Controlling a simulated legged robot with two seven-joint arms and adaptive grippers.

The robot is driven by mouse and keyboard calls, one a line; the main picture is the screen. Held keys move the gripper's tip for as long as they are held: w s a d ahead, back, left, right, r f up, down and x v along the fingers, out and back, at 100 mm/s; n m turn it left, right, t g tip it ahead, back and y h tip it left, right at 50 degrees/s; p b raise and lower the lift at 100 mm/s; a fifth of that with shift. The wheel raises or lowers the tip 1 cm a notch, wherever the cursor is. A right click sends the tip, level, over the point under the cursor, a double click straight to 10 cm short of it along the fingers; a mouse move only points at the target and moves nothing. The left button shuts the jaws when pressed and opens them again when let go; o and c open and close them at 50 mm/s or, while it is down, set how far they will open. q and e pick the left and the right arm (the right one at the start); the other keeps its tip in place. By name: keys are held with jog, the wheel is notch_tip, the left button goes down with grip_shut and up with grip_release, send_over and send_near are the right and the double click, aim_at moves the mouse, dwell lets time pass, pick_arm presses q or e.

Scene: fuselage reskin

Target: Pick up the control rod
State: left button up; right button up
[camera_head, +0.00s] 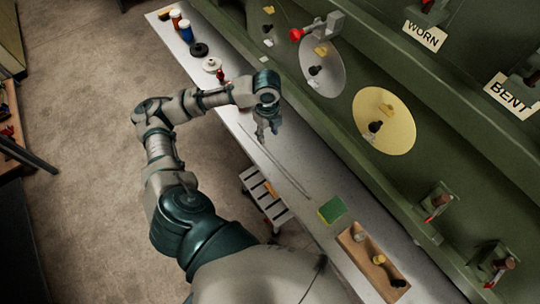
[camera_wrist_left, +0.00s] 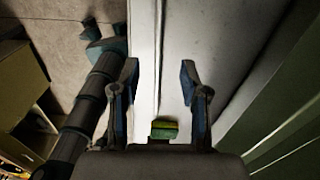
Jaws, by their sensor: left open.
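The control rod appears as a long thin grey rod (camera_head: 289,177) lying along the pale bench, running from under my left gripper toward the green pad. In the left wrist view the rod (camera_wrist_left: 158,50) shows as a thin line running lengthwise between the two fingers. My left gripper (camera_head: 264,138) points down over the bench at the rod's far part. In the left wrist view its fingers (camera_wrist_left: 159,70) are apart, one on each side of the rod, with nothing held. The height left above the rod is hard to judge. My right gripper is not in view.
A green and yellow pad (camera_head: 332,209) and a wooden block with small fittings (camera_head: 372,262) lie on the near bench. A dark disc (camera_head: 199,49), a white disc (camera_head: 211,64) and jars stand farther off. The green fuselage panel (camera_head: 440,110) rises along the right.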

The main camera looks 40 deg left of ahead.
pick_arm(q)
send_over(269, 154)
jog(key=w, duration=0.1)
jog(key=f, duration=0.5)
jog(key=shift+d+f, duration=0.2)
jog(key=shift+s+d+f, duration=0.15)
jog(key=shift+d+f, duration=0.2)
jog(key=shift+f, duration=0.05)
jog(key=f, duration=0.1)
jog(key=a+f, duration=0.1)
jog(key=f, duration=0.2)
jog(key=shift+s+a+f, duration=0.15)
jog(key=shift+s+f, duration=0.2)
jog(key=shift+f, duration=0.05)
jog(key=shift+a+f, duration=0.25)
jog(key=shift+f, duration=0.1)
jog(key=shift+d+r, duration=0.1)
jog(key=shift+d, duration=0.15)
jog(key=shift+c, duration=0.9)
jog(key=shift+d+r, duration=0.1)
jog(key=shift+d, duration=0.3)
grip_shut()
jog(key=shift+a, duration=0.2)
